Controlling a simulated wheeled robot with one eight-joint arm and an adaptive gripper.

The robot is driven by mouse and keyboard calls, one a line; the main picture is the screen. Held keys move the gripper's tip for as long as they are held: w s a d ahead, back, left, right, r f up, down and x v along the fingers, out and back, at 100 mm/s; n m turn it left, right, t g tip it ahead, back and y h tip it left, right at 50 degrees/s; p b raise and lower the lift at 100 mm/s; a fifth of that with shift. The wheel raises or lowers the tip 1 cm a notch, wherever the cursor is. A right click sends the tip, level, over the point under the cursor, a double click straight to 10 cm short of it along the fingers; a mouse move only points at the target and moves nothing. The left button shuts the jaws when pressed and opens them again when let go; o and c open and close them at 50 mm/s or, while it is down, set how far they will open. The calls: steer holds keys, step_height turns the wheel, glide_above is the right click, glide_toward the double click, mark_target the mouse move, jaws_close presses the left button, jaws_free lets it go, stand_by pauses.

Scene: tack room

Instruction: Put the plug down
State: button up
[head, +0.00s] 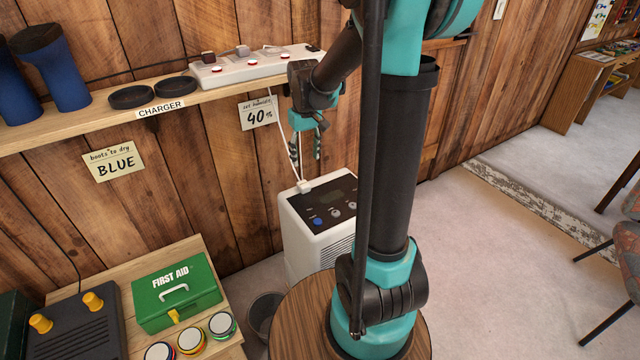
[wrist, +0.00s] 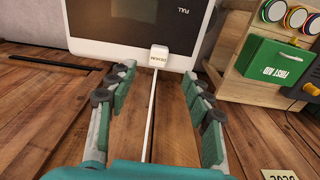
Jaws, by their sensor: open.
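The white plug (head: 304,186) lies at the back edge of the dehumidifier's top, beside its dark control panel. In the wrist view the plug (wrist: 158,57) shows a small printed label, its letters too small to read surely. A white cord (wrist: 150,115) runs from it back between my fingers. My gripper (head: 304,153) is open and points down above the dehumidifier (head: 310,245), near the wall. In the wrist view my gripper (wrist: 160,78) has its fingers spread to either side of the cord, with the plug just beyond the fingertips and apart from them.
The wall shelf (head: 60,133) above holds a white power strip (head: 250,70), black round pads and blue boots (head: 65,65). A low bench at left holds a green first aid box (head: 176,292). A bin (head: 263,312) stands beside the dehumidifier.

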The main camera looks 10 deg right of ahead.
steer(key=s+d+f+m+t, duration=0.1)
steer(key=s+f+t, duration=0.1)
steer(key=s, duration=0.8)
steer(key=s+d+f+m+t, duration=0.1)
steer(key=s+d+f+m, duration=0.1)
steer(key=s+f, duration=0.3)
steer(key=s, duration=0.4)
steer(key=shift+s+d+f+t, duration=0.2)
steer(key=shift+s+f+t, duration=0.05)
steer(key=shift+s+t, duration=0.15)
steer(key=shift+c, duration=0.2)
stand_by(0.8)
